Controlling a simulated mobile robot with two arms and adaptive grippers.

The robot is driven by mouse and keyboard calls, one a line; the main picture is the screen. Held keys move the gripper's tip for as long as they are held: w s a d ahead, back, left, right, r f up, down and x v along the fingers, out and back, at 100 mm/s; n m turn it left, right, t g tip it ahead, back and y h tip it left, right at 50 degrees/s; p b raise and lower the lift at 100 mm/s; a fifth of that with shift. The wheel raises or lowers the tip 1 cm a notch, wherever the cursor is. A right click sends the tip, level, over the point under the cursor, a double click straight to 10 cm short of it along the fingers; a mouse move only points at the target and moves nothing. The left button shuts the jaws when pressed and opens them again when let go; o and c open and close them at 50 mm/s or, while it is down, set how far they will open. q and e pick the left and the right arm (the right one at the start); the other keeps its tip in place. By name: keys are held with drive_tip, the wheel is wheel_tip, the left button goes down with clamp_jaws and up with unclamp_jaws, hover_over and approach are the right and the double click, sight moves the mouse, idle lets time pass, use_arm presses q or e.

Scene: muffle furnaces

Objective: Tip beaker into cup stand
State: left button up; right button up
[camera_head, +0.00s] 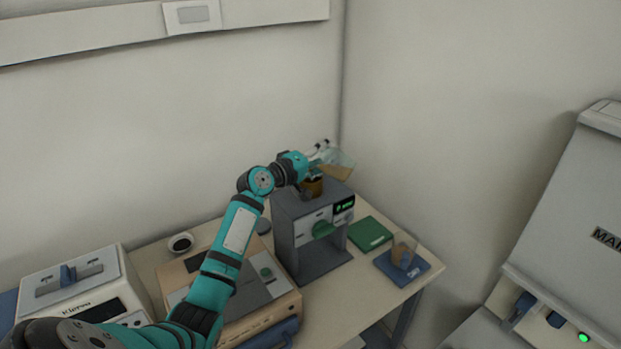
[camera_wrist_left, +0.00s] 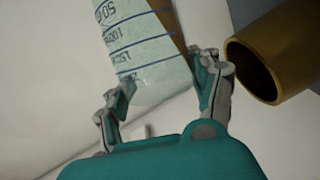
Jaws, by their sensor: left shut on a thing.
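My left gripper (camera_head: 319,160) is shut on a clear beaker (camera_head: 338,163) above the grey machine in the middle of the head view. The beaker is tilted and has brown contents. In the left wrist view, the beaker (camera_wrist_left: 140,45) shows blue graduation marks between the fingers (camera_wrist_left: 165,82), with brown contents along its right side. A brown-orange cup (camera_head: 313,187) stands on top of the machine, just below the gripper. An open brass-coloured cylinder (camera_wrist_left: 262,68) is close to the right finger in the wrist view, apart from the beaker. My right gripper is not in view.
The grey machine (camera_head: 307,235) has a green display. A green pad (camera_head: 369,234) and a blue pad (camera_head: 413,273) bearing a glass with brown contents (camera_head: 403,252) lie to its right. A beige device (camera_head: 245,305) and a white furnace (camera_head: 75,285) stand left. A small dish (camera_head: 180,243) is behind.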

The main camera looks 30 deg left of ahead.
use_arm(q)
drive_tip(key=shift+a+f+n+b, duration=0.25)
drive_tip(key=shift+f+n+b, duration=0.2)
drive_tip(key=shift+b, duration=0.25)
idle(0.7)
drive_tip(key=shift+a+n, duration=0.1)
drive_tip(key=shift+n, duration=0.15)
drive_tip(key=shift+a+f+n+t+b, duration=0.2)
drive_tip(key=shift+n+t+b, duration=0.1)
drive_tip(key=shift+n+b, duration=0.25)
idle(0.7)
drive_tip(key=shift+s+a+f+n+h, duration=0.1)
drive_tip(key=shift+a+n+h, duration=0.05)
drive_tip(key=shift+n+h, duration=0.15)
